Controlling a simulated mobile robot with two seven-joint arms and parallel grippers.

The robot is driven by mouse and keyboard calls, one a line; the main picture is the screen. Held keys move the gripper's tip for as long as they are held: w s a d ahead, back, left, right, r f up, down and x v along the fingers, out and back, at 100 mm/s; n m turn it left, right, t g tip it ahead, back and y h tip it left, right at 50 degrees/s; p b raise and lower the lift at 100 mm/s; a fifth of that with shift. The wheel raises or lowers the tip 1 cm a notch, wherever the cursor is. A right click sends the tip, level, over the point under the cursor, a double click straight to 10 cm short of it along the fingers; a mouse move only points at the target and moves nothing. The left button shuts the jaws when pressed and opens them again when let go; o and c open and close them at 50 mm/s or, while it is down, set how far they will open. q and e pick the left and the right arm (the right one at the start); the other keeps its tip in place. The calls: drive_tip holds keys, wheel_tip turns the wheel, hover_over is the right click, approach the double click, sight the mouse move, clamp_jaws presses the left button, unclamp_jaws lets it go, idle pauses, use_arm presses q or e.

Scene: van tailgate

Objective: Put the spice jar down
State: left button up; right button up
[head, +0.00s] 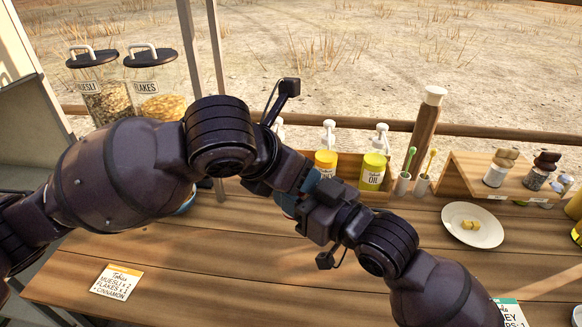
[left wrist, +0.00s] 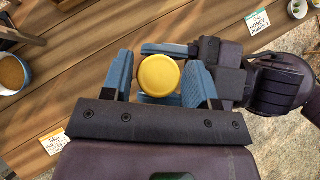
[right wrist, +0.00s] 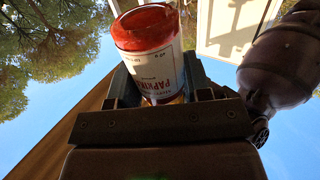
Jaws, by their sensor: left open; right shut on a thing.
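The spice jar (right wrist: 152,50), with red contents and a paprika label, sits between the fingers of my right gripper (right wrist: 160,82), which is shut on it. The label reads upside down in the right wrist view. In the left wrist view a round yellow lid (left wrist: 158,75), apparently this jar's, lies between the spread blue fingers of my left gripper (left wrist: 162,88). The left gripper is open around it; contact is not clear. In the head view my left gripper (head: 288,200) and right gripper (head: 318,205) meet above the table, and the arms hide the jar.
The wooden table (head: 190,265) has free room in front. A rack (head: 470,165) with small shakers stands right, behind a plate (head: 473,225) with yellow pieces. Pump bottles (head: 373,170) stand in a tray at the back. Cereal jars (head: 155,95) stand left. A recipe card (head: 117,282) lies front left.

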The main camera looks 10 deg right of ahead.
sight(304, 196)
use_arm(q)
drive_tip(key=shift+c, duration=0.5)
drive_tip(key=c, duration=0.5)
drive_tip(key=shift+c, duration=0.4)
use_arm(e)
drive_tip(key=o, duration=1)
drive_tip(key=shift+o, duration=0.2)
drive_tip(key=shift+v, duration=3.8)
